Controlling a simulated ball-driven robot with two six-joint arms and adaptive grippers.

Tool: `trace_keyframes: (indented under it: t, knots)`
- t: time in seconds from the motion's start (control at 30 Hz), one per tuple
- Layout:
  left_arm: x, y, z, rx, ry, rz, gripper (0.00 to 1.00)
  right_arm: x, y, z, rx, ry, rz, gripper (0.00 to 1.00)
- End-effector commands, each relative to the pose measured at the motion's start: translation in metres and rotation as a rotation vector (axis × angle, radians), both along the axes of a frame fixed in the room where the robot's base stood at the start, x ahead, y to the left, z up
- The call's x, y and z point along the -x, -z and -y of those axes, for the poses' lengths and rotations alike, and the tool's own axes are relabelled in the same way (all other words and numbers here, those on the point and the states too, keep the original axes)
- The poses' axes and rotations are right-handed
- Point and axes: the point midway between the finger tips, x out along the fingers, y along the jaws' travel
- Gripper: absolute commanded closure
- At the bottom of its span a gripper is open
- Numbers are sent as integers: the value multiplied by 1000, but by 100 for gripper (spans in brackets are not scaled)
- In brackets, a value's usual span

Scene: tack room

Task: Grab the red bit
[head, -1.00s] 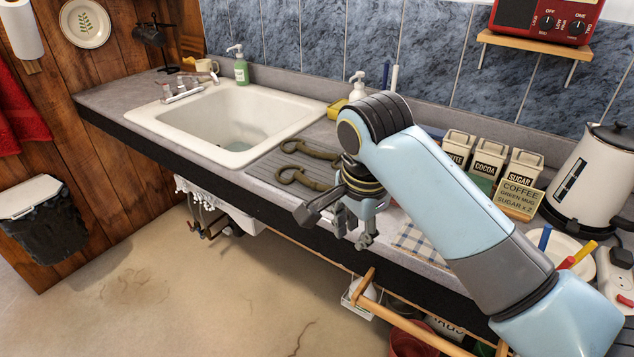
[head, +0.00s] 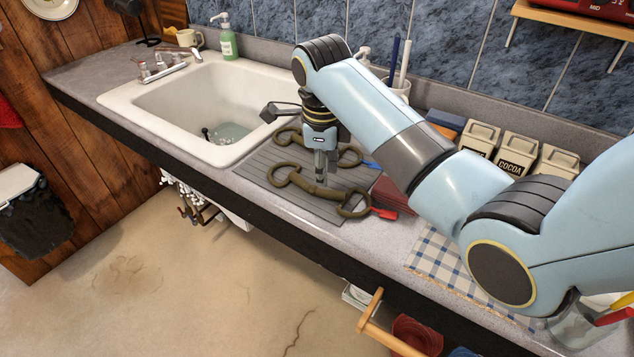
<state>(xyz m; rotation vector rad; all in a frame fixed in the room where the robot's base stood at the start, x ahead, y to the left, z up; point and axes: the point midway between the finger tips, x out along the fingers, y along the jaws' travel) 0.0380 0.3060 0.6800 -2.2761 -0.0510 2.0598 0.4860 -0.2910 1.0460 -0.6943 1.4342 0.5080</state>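Two olive-brown horse bits with ring ends lie on the grey ribbed mat (head: 262,158) beside the sink. The nearer bit (head: 335,193) has a red tab (head: 383,213) at its right ring; I take it as the red bit. The farther bit (head: 350,156) lies behind, partly hidden by my gripper, with a blue tab (head: 372,165) near its right end. My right gripper (head: 321,178) points down at the middle of the nearer bit, its tips at or just above the bar. I cannot tell whether they touch it or how far apart they are. My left gripper is out of view.
The white sink (head: 215,105) is left of the mat. A dark red item (head: 393,196) is partly hidden behind my arm. A checked cloth (head: 440,258) lies to the right, and canisters (head: 517,153) stand along the back. The counter's front edge is close to the mat.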

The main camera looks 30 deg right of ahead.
Motion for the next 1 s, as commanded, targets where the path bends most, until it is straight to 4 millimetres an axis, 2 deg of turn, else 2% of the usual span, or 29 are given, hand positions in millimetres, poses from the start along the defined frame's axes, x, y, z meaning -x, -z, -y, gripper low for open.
trace_keyframes:
  t: [0.07, 0.17, 0.27, 0.5, 0.77, 0.93, 1.0]
  knots:
    - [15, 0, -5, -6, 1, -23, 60, -1, 8, 1, 0, 0, -1, 76]
    - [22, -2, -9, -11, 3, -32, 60, -1, 14, 2, 1, 0, -1, 76]
    - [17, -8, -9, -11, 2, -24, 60, -2, 26, 4, 1, -1, -2, 76]
    - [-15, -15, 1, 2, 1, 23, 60, -5, 58, 8, 1, -1, 1, 76]
    - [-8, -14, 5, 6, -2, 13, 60, -5, 62, 8, 1, -1, 2, 76]
    - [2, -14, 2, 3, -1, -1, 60, -5, 62, 8, 1, -1, 2, 97]
    - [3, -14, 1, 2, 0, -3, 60, -5, 62, 8, 1, -1, 2, 100]
